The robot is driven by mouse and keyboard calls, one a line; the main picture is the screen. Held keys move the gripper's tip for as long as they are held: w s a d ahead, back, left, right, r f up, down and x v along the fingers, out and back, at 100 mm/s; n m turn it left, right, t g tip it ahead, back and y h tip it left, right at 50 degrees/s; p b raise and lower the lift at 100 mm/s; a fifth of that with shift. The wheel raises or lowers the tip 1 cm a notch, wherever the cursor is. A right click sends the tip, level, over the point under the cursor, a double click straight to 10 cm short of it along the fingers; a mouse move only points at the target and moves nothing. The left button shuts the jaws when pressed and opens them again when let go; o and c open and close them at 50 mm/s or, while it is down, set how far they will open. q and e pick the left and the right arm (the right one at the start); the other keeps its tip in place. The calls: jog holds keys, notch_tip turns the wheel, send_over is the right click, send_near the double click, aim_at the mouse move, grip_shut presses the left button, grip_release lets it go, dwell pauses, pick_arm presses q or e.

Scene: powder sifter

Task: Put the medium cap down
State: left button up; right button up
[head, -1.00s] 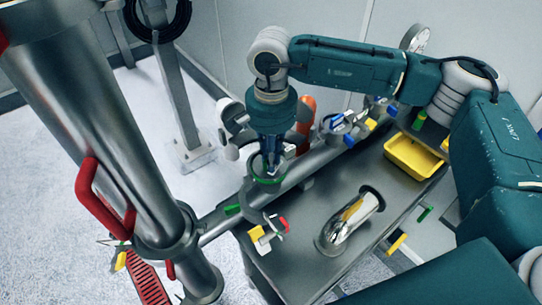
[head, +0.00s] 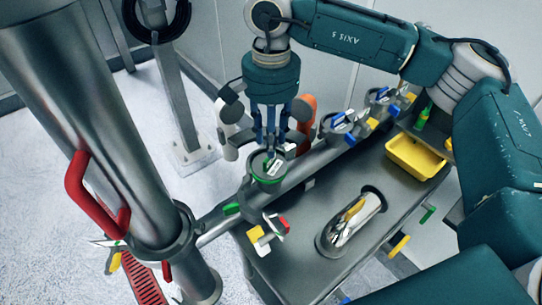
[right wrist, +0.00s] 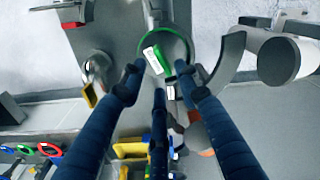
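The medium cap (head: 274,167), with a white and green handle, sits on the green-ringed port of the metal pipe. In the right wrist view the cap (right wrist: 157,60) lies inside the green ring, beyond my fingertips. My right gripper (head: 271,147) points straight down just above it. In the right wrist view the blue fingers of my right gripper (right wrist: 158,76) are spread, with nothing held between them. Whether a fingertip still touches the handle is hard to tell. My left gripper is not in view.
A yellow tray (head: 416,157) stands on the grey table (head: 315,222) at right. A shiny metal vessel (head: 354,222) is set in the table. Blue-handled parts (head: 339,122) line the pipe behind. A large steel column (head: 95,120) with red handles stands at left.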

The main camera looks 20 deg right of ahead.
notch_tip(320, 180, up, 6)
jog(key=b, duration=0.1)
dwell(0.6)
